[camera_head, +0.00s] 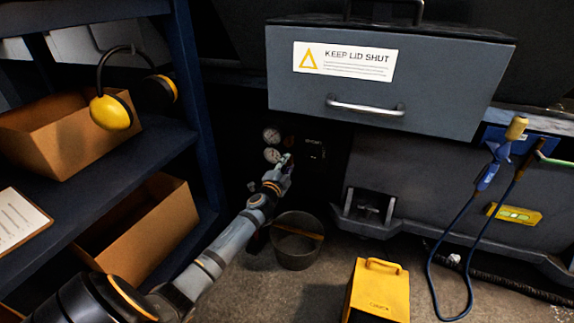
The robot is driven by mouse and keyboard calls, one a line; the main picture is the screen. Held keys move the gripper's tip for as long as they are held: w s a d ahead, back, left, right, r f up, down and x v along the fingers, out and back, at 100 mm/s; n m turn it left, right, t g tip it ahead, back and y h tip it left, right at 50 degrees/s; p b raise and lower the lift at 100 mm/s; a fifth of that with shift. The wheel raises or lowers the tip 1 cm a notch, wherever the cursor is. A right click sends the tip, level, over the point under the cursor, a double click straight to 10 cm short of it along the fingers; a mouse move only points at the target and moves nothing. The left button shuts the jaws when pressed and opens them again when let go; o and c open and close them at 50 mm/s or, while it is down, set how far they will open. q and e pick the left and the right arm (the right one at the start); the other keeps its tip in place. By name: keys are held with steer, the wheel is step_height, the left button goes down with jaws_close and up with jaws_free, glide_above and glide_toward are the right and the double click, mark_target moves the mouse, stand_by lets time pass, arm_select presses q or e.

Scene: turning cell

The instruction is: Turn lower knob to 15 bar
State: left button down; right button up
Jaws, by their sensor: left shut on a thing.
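Two round white-faced gauges sit one above the other on a dark panel in the camera_head view: the upper gauge (271,135) and the lower gauge (272,155). A small red knob (290,141) shows to the right of the upper gauge. My left gripper (285,161) reaches up to the panel just right of the lower gauge. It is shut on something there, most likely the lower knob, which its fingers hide. The gauge readings are too small to make out. My right gripper is not in view.
A grey box with a "KEEP LID SHUT" label (345,60) juts out above the panel. A bucket (296,250) stands on the floor below, and a yellow case (378,290) at its right. A blue shelf (110,165) with cardboard boxes stands close at left.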

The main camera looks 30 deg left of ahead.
arm_select(q)
steer(key=c, duration=1)
jaws_free()
steer(key=v, duration=1.2)
steer(key=shift+f, duration=0.1)
